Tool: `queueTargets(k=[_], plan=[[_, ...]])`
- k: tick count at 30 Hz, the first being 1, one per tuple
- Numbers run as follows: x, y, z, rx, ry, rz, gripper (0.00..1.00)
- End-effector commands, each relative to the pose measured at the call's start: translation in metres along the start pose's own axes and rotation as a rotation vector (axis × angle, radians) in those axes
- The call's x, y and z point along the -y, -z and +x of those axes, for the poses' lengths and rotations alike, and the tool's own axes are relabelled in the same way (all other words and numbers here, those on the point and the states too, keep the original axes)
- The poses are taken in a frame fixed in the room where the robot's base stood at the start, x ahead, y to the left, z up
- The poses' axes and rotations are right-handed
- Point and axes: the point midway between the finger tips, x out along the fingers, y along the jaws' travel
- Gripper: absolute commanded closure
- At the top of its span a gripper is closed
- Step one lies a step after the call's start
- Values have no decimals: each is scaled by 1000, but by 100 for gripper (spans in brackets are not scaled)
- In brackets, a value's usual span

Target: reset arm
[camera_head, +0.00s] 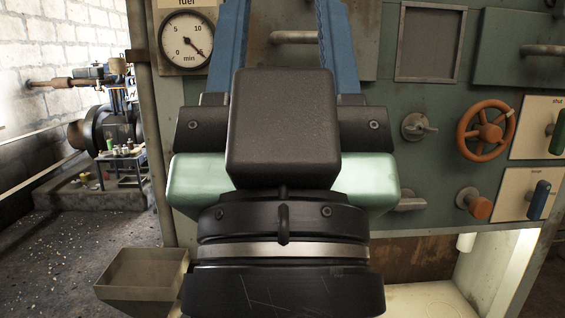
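My gripper (284,12) fills the middle of the head view, seen from behind. Its two blue fingers stand wide apart and point up toward the top edge, where their tips appear to be cut off. Nothing shows between them except the green panel and a piece of horizontal pipe behind. The black wrist and the pale green gripper body hide the central lower part of the panel. I cannot tell how far the fingers are from the panel.
The green panel (440,110) carries a fuel gauge (186,41), an orange handwheel (486,131), a metal valve (418,127), an orange knob (480,207), and green (557,132) and blue (539,199) handles. A metal bin (143,276) juts out lower left. Open floor and machinery lie left.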

Motion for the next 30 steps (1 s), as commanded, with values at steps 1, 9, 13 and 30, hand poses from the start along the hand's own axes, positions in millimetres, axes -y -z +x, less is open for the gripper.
queueTargets(k=[1, 9, 13, 30], plan=[[0, 23, 25, 2, 0, 1, 51], [0, 80, 86, 4, 1, 2, 51], [0, 106, 114, 5, 1, 2, 51], [1, 135, 146, 5, 2, 2, 51]])
